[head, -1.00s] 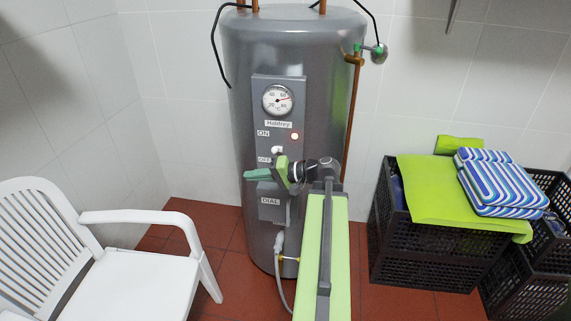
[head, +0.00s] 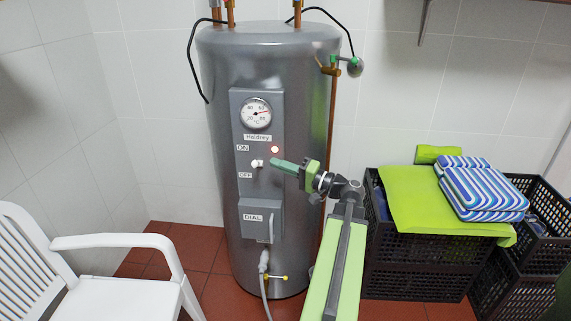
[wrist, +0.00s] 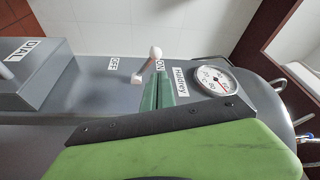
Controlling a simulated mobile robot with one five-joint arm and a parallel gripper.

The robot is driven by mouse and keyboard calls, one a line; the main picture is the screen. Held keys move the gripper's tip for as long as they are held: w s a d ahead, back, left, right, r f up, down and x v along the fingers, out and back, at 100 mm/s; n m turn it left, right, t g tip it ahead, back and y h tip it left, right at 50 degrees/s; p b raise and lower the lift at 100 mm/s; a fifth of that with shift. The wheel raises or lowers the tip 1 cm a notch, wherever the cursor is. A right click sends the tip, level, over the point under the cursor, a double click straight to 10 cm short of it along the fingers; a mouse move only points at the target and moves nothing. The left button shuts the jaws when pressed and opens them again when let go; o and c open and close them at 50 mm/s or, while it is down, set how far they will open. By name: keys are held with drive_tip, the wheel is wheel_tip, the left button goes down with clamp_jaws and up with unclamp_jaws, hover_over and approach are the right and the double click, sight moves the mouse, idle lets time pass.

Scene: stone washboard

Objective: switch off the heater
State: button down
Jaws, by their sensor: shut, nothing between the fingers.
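The heater (head: 300,100) is a tall grey tank with a grey control panel (head: 241,115) on its front. A small white switch lever (head: 257,163) sticks out between the ON label (head: 242,148) and the OFF label (head: 245,175). In the wrist view, the lever's round knob (wrist: 155,52) leans toward the ON label. A red light (head: 275,149) glows on the panel. My gripper (head: 276,164) is shut and empty, its green fingertips just right of the lever. The green fingers (wrist: 157,90) also show close beside the lever in the wrist view; I cannot tell if they touch it.
A round gauge (head: 256,113) sits above the switch, and a DIAL box (head: 262,219) below it. A white chair (head: 120,275) stands at the left. Black crates (head: 420,265) with a green cloth and striped cushions (head: 482,188) stand at the right.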

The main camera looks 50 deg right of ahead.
sight(257, 164)
drive_tip(key=x, duration=0.5)
drive_tip(key=shift+w, duration=0.3)
